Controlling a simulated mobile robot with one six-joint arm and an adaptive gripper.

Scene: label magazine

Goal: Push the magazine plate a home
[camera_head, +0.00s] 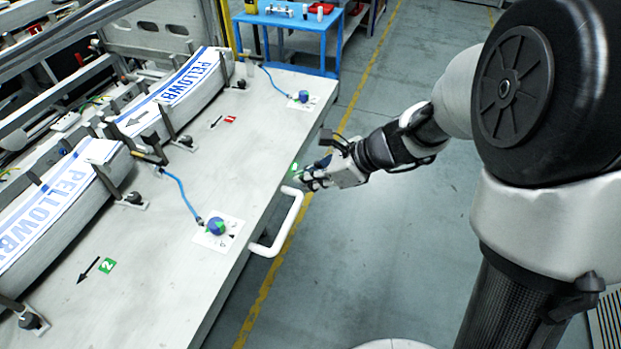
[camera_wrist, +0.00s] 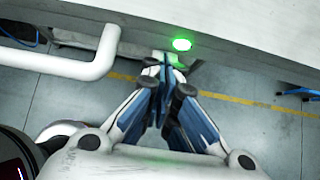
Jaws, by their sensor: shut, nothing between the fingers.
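The magazine plate (camera_head: 170,265) is a broad pale grey slab with a white bar handle (camera_head: 282,228) on its near right edge. The plate's edge also shows along the top of the wrist view (camera_wrist: 250,35), with the handle (camera_wrist: 85,62) at upper left. My gripper (camera_head: 303,181) is at that edge, just beyond the handle in the head view. Its fingers (camera_wrist: 165,66) are closed together and empty, pointing toward the edge close to a lit green lamp (camera_wrist: 181,44). I cannot tell whether the fingertips touch the plate.
Two label stacks marked PELLOWB (camera_head: 62,205) lie along the plate's left side between clamps. Two blue-green knobs (camera_head: 216,226) with blue hoses sit on the plate. A blue table (camera_head: 285,22) stands at the back. The floor (camera_head: 400,230) right of the plate is clear.

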